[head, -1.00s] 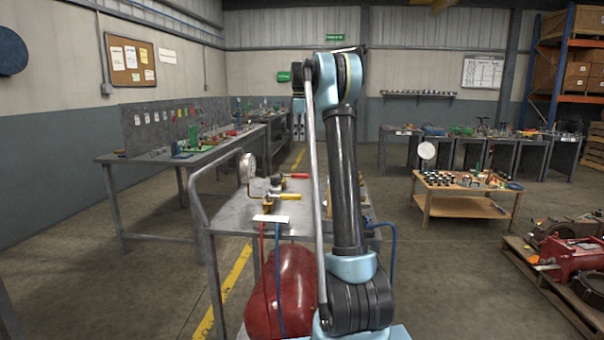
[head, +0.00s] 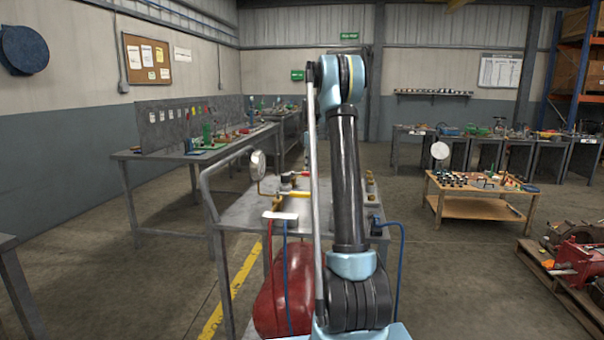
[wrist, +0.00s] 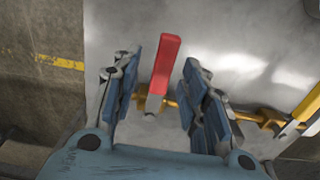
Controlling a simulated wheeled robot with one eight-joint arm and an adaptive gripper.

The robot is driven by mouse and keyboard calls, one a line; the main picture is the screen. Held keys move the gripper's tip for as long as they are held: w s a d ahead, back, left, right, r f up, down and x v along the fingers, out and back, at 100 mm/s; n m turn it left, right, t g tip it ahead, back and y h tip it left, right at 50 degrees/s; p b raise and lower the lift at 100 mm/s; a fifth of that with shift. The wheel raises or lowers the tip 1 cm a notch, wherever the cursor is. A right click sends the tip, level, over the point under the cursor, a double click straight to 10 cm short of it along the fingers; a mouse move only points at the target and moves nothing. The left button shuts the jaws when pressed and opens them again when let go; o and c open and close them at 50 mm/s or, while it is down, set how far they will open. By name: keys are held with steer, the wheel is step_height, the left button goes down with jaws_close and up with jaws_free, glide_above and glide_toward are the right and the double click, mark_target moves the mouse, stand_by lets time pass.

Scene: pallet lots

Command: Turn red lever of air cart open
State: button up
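The air cart (head: 238,214) is a grey metal table with a round gauge (head: 257,164) and a red tank (head: 287,290) below its top. In the wrist view the red lever (wrist: 164,62) stands out from a brass pipe fitting over the grey cart top. My gripper (wrist: 161,78) is open, with one blue-padded finger on each side of the lever. Gaps show on both sides, so the fingers look apart from it. In the head view my arm hides the gripper and most of the red lever.
A yellow handle also shows at the right edge of the wrist view (wrist: 308,103). Red and blue hoses hang from the cart. A grey workbench (head: 170,160) stands left, a wooden table (head: 465,205) right, and a loaded pallet (head: 560,292) at lower right. Floor is free between them.

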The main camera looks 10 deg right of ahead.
mark_target(304, 175)
steer(key=shift+a+f, duration=0.1)
steer(key=shift+f, duration=1.3)
